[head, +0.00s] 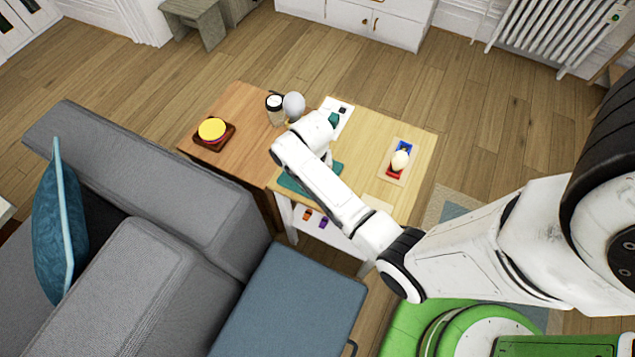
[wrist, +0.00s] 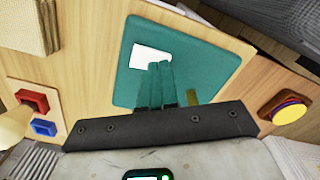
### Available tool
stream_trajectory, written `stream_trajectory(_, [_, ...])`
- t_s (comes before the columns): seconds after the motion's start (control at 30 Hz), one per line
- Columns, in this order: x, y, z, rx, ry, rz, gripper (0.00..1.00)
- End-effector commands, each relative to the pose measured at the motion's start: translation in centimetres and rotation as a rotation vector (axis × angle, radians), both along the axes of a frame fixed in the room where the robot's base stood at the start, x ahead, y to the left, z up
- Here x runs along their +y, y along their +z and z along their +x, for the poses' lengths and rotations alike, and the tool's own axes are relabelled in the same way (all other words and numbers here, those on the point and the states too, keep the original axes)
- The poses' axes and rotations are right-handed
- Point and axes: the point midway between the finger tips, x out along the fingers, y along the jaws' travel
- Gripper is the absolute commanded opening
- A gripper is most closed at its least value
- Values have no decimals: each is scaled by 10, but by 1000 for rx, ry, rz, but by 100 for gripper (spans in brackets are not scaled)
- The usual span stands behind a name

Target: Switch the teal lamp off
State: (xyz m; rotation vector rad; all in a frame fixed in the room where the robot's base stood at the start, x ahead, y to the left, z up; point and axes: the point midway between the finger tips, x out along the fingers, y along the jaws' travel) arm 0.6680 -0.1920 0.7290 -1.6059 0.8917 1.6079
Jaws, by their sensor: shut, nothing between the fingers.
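My gripper (wrist: 160,78) shows in the wrist view as two narrow teal fingers side by side, shut and empty. They point at a flat teal panel (wrist: 128,88) bearing a white square (wrist: 150,56); I cannot tell whether they touch it. In the head view a teal flat piece (head: 293,183) lies on the light wood table (head: 420,133), partly hidden under my arm. A small teal part (head: 333,119) shows beyond my wrist; I cannot tell if it belongs to a lamp. A pale grey globe (head: 294,104) stands near my wrist. No lamp is clearly recognisable, nor its lit state.
A tray (head: 399,177) with red and blue pieces and a cream rounded object stands right. A yellow disc (head: 212,128) sits on a brown board at left. A jar (head: 274,108) stands beside the globe. A grey sofa (head: 170,200) and blue ottoman (head: 290,300) border the tables.

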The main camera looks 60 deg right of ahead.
Motion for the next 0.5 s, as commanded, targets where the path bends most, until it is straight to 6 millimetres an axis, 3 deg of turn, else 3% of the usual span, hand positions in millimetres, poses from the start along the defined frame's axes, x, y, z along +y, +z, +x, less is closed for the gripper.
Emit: stream_trajectory(0.5, [0, 40, 1, -1, 0, -1, 0])
